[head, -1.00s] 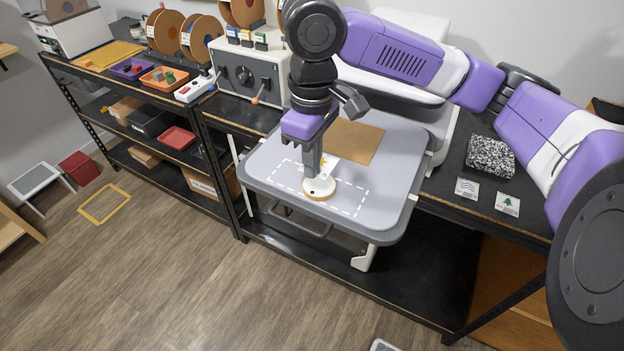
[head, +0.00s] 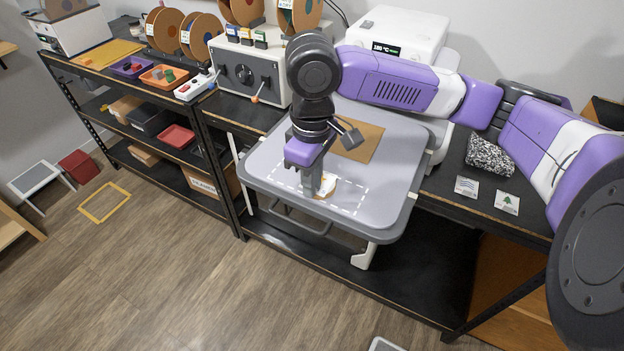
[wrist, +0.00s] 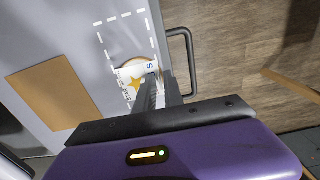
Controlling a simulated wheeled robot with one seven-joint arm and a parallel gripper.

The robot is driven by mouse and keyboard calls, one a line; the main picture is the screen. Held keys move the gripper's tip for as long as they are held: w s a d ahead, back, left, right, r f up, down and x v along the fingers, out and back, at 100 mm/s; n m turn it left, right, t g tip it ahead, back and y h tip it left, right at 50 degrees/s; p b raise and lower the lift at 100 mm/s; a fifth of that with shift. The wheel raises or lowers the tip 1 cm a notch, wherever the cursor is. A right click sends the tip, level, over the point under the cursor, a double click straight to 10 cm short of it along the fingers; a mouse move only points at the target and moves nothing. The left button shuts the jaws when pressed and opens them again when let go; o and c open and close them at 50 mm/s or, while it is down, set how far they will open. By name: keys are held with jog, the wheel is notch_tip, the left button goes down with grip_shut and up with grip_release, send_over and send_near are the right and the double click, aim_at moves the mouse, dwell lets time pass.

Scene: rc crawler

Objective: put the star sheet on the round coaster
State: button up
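The star sheet (wrist: 133,82) is a small white sheet with a yellow star and dark print, seen in the wrist view at the fingertips. It also shows in the head view (head: 327,184), partly behind the fingers. The round coaster (wrist: 128,63) has a pale top and a tan rim, and the sheet covers much of it. My gripper (wrist: 159,76) points down over the coaster, its fingers close together with a white edge of the sheet between them. It also shows in the head view (head: 314,190). Whether the sheet touches the coaster is hard to tell.
The coaster lies inside a white dashed outline on a grey tray-like table (head: 392,190). A brown square (head: 358,140) lies behind it. Two picture cards (head: 467,187) and a speckled block (head: 489,155) are on the dark bench at right. Spools and a control box (head: 249,70) stand at left.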

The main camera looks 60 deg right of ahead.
jog(key=shift+o, duration=0.4)
jog(key=shift+r, duration=0.3)
notch_tip(320, 180, up, 12)
jog(key=shift+b, duration=0.4)
jog(key=shift+f, duration=0.15)
